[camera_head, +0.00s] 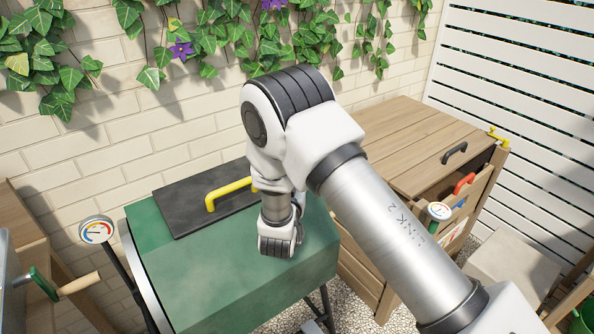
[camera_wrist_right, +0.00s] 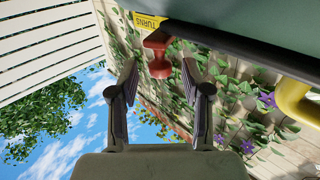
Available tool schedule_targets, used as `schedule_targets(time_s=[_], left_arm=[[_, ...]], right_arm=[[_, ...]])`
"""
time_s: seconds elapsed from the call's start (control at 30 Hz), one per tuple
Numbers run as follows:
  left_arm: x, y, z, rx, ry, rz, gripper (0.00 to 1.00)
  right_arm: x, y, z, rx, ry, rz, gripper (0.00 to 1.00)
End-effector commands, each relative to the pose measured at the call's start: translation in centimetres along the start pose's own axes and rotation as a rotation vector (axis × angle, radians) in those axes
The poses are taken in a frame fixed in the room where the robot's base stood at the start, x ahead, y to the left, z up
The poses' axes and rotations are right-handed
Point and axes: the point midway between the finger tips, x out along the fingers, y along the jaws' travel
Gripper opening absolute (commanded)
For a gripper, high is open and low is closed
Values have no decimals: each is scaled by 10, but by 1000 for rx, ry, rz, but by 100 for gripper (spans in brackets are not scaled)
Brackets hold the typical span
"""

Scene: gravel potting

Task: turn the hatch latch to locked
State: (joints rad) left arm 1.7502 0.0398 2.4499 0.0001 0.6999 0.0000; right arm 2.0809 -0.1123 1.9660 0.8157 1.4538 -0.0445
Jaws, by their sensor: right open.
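The hatch latch (camera_wrist_right: 160,62) is a small red knob with a flat bar on top, in the right wrist view. It stands by the dark edge of the hatch, beside a yellow label (camera_wrist_right: 147,21). My right gripper (camera_wrist_right: 161,78) is open, its two fingers on either side of the latch's near end; I see no contact. In the head view my right arm hides the latch and the fingers. The dark hatch (camera_head: 190,222) with its yellow handle (camera_head: 226,191) lies on the green drum (camera_head: 225,280). My left gripper is not in view.
A wooden box (camera_head: 415,140) with a black handle stands right of the drum. A dial gauge (camera_head: 97,230) is at the drum's left end and another gauge (camera_head: 439,210) is by the box. A brick wall (camera_head: 130,125) with ivy is behind.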

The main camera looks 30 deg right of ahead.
Motion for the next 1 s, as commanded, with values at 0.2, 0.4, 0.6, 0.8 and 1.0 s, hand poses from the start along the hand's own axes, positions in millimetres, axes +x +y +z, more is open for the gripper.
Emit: schedule_targets(time_s=[0.2,0.4,0.6,0.8,1.0], left_arm=[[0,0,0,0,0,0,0],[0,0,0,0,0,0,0],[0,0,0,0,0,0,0],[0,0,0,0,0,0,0],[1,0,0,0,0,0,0]], right_arm=[[-44,-2,0,-5,-1,-5,48],[-55,0,0,-1,-1,0,48],[-54,0,1,7,-1,0,24],[-62,-27,-3,186,3,-168,0],[-67,-20,6,489,-171,-403,0]])
